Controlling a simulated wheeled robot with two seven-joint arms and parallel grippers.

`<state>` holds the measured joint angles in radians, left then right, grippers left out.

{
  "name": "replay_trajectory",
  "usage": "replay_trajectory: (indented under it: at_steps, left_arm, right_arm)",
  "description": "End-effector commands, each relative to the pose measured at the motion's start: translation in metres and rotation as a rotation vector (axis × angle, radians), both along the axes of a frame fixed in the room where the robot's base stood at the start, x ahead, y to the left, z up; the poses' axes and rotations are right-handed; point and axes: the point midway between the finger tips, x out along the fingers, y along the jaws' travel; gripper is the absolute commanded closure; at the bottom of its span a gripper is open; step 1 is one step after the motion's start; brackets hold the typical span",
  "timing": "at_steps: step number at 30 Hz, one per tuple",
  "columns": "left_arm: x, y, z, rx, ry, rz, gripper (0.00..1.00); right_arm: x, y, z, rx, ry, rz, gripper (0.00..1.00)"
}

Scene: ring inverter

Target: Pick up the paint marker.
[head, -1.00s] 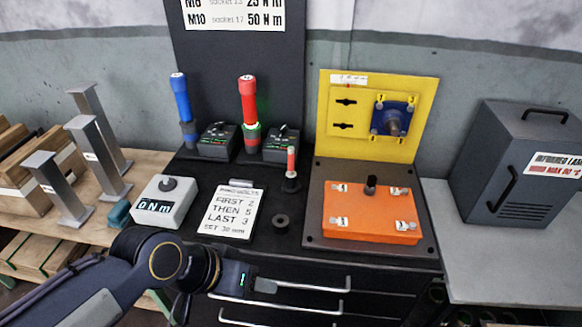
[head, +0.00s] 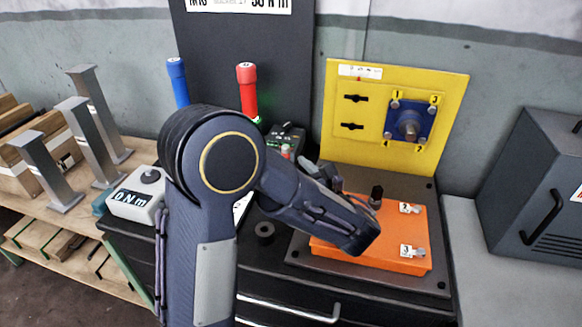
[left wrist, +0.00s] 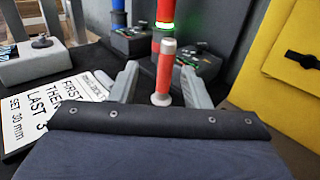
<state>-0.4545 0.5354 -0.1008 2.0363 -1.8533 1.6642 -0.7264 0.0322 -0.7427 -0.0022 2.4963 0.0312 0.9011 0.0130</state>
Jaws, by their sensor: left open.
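The paint marker is a slim upright stick with a red body and a pale top and lower end. It stands in the left wrist view (left wrist: 163,73), and only its top shows in the head view (head: 285,150) behind my left arm. My left gripper (left wrist: 158,78) is open, with one finger on each side of the marker in that view. The marker looks a little beyond or between the fingertips; its exact depth is unclear. The fingers are hidden or hard to make out in the head view. My right gripper is not in view.
A red-handled tool (head: 247,90) and a blue-handled tool (head: 178,82) stand behind. The instruction card (left wrist: 60,105) lies left of the fingers. An orange box (head: 385,245) and a yellow panel (head: 365,125) are at right. A black ring (head: 264,232) lies at the front.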

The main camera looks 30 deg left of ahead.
Motion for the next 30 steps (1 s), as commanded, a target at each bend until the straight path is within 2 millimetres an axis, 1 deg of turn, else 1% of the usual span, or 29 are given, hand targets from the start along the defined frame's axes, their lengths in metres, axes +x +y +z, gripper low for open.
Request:
replay_trajectory:
  at_steps: [2, 4, 11, 15, 19, 22, 27, 28, 30]
  left_arm:
    - [0.005, -0.001, 0.001, 0.023, 0.000, -0.013, 0.57]
    - [0.009, 0.004, 0.002, 0.026, -0.001, -0.014, 0.57]
    - [0.023, 0.027, 0.001, 0.023, 0.000, -0.013, 0.57]
    - [0.036, 0.046, -0.001, 0.022, 0.000, -0.011, 0.57]
    - [0.044, 0.058, -0.001, 0.022, 0.000, -0.012, 0.57]
    - [0.046, 0.062, -0.001, 0.023, -0.001, -0.014, 0.57]
    - [0.046, 0.062, -0.001, 0.023, -0.001, -0.015, 0.57]
    - [0.046, 0.062, -0.001, 0.023, -0.001, -0.015, 0.58]
    - [0.046, 0.061, -0.001, 0.023, -0.001, -0.015, 0.68]
  right_arm:
    - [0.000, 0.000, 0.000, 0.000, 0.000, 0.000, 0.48]
    - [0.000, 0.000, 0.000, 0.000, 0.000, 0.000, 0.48]
    - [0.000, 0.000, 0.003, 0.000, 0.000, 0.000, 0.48]
    - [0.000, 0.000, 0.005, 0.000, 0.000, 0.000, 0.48]
    - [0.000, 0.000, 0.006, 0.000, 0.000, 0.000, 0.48]
    - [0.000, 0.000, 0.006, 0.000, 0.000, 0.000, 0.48]
    - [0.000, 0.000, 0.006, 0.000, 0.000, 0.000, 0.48]
    - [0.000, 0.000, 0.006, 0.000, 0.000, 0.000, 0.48]
    - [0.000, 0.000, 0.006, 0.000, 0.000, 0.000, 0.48]
